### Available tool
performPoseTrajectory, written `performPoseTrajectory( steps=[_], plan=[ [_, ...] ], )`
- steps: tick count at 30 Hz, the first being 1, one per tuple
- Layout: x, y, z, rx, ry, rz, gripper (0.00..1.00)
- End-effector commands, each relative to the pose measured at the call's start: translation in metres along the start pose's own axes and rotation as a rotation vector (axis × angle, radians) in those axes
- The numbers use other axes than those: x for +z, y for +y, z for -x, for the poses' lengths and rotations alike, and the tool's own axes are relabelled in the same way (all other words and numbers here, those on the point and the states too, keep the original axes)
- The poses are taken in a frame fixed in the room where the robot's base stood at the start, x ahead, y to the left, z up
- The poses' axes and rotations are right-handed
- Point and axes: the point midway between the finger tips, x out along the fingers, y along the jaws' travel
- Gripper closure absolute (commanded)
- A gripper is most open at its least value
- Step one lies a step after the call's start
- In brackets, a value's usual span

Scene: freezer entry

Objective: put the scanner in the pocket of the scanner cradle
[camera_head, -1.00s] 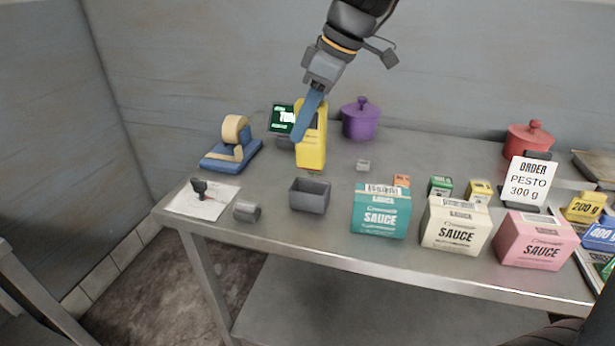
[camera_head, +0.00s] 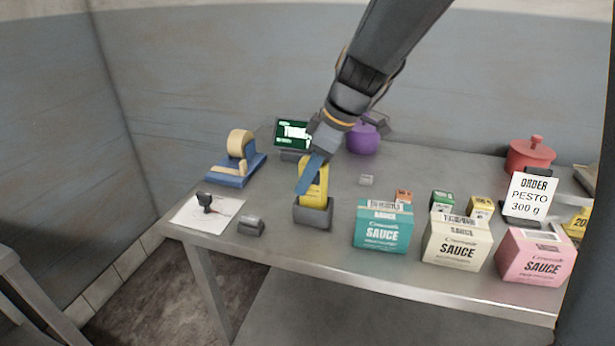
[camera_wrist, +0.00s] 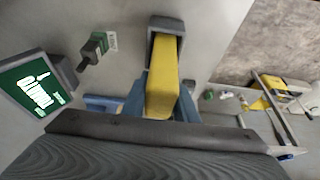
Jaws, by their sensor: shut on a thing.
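The yellow scanner (camera_head: 317,183) stands upright with its lower end inside the pocket of the grey scanner cradle (camera_head: 313,216). My gripper (camera_head: 309,178) is shut on the scanner's upper part, with a blue finger across its near side. In the wrist view the scanner (camera_wrist: 162,85) runs between the blue fingers, and its far end sits within the cradle's grey walls (camera_wrist: 166,24). The pocket's floor is hidden, so I cannot tell whether the scanner rests on it.
A small grey block (camera_head: 251,225) lies left of the cradle, near the table's front edge. A teal sauce box (camera_head: 381,230) stands to the right. Behind are a green-screened display (camera_head: 293,134), a purple pot (camera_head: 362,138) and a blue tape dispenser (camera_head: 236,168).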

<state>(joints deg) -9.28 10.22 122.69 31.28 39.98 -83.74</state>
Motion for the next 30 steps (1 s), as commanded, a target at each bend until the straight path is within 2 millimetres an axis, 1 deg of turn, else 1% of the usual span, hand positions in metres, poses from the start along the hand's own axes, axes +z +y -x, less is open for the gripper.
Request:
performPoseTrajectory(
  steps=[2,3,5,6,14,18,20,23,30],
  plan=[
    [0.001,0.0,-0.003,0.0,0.0,0.0,1.0],
    [0.001,0.0,-0.002,0.0,0.0,0.0,0.69],
    [0.001,0.0,-0.002,0.0,0.0,0.0,0.58],
    [0.001,0.0,-0.002,0.0,0.0,0.0,0.55],
    [0.001,0.0,-0.002,0.0,0.0,0.0,0.55],
    [-0.001,0.0,0.003,0.001,0.0,0.0,0.55],
    [-0.001,0.001,0.011,0.004,0.002,0.002,0.55],
    [0.0,0.001,0.028,0.005,0.002,0.0,0.55],
    [0.0,0.001,0.078,0.004,0.002,0.001,0.55]
  ],
)
